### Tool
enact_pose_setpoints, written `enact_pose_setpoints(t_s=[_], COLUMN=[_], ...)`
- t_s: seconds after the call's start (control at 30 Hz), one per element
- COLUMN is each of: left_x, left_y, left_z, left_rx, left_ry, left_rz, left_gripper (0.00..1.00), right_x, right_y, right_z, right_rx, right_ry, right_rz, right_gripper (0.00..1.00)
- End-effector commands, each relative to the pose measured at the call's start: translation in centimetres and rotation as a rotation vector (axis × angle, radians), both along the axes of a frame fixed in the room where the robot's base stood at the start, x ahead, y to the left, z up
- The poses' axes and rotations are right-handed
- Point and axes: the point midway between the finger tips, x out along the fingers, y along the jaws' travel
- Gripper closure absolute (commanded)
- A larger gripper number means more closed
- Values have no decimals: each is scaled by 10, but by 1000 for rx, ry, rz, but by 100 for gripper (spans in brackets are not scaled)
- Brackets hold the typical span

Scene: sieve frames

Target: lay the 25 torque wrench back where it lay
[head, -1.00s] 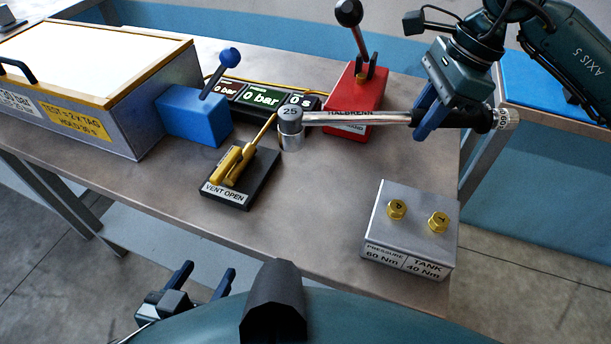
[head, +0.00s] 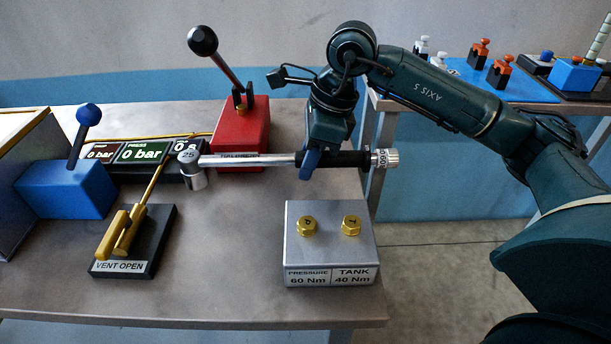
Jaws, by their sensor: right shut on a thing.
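The torque wrench (head: 245,160) has a silver shaft, a round head marked 25 at its left end, a black grip and a silver end knob. It is held level above the metal table (head: 225,255), its head left of the steel block. My right gripper (head: 310,165) is shut on the wrench near the start of the black grip. The wrench passes in front of the red lever box (head: 243,130) and hides part of its label. My left gripper is not in view.
A steel block (head: 330,245) with two brass caps stands at the table's front right. A black vent valve (head: 160,250), a blue lever box (head: 65,190) and a display reading 0 bar (head: 140,152) stand left. A side table (head: 390,105) with blue mat (head: 525,90) is behind right.

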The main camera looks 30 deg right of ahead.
Motion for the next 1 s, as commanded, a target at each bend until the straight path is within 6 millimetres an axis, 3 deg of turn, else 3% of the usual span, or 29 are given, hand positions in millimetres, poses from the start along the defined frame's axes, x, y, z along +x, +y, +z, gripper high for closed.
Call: enact_pose_setpoints(t_s=[0.37, 0.73, 0.77, 1.0], left_x=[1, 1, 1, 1], left_y=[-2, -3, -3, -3], left_z=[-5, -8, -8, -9], left_rx=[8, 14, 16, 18], left_ry=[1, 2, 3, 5], left_rz=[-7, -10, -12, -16], left_gripper=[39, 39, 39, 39], right_x=[0, 1, 0, 0], right_y=[1, 1, 0, 0], right_z=[-36, -40, -41, -40], right_rx=[4, 5, 0, 0], right_ry=[-5, -6, 0, 0], right_rz=[1, 1, 1, 1], right_gripper=[100, 100, 74, 54])
